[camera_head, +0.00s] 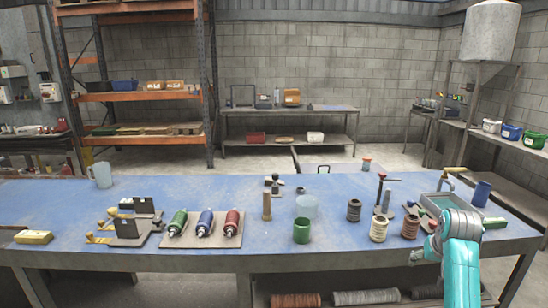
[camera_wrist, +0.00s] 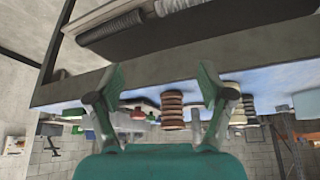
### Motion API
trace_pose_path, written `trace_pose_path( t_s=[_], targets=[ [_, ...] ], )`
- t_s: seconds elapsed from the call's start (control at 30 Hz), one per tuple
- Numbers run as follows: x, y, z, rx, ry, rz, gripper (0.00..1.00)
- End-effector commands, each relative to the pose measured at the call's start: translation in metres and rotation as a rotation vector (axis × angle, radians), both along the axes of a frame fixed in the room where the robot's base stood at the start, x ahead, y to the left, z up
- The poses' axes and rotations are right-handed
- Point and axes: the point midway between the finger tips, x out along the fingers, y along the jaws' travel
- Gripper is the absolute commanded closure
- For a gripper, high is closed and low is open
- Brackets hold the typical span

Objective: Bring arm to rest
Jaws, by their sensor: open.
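My arm (camera_head: 460,262) shows at the right of the head view, folded up by the front edge of the workbench (camera_head: 200,262). My gripper (camera_wrist: 160,88) is open and empty in the wrist view, its two fingers spread apart. That view is upside down. A brown ribbed spool (camera_wrist: 172,112) appears between the fingers but stands beyond them on the bench, apart from the gripper. It also shows in the head view as a red-brown spool (camera_head: 410,227).
The shelf under the bench holds rolls (camera_head: 366,297).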

Motion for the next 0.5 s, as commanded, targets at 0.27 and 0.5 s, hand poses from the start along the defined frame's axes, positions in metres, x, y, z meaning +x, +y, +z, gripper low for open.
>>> trace_pose_path(
  t_s=[0.27,0.5],
  targets=[
    [-0.029,0.040,-0.100,-0.025,-0.074,0.034,0.20],
    [-0.071,0.078,-0.175,-0.048,-0.155,0.066,0.20]
  ],
)
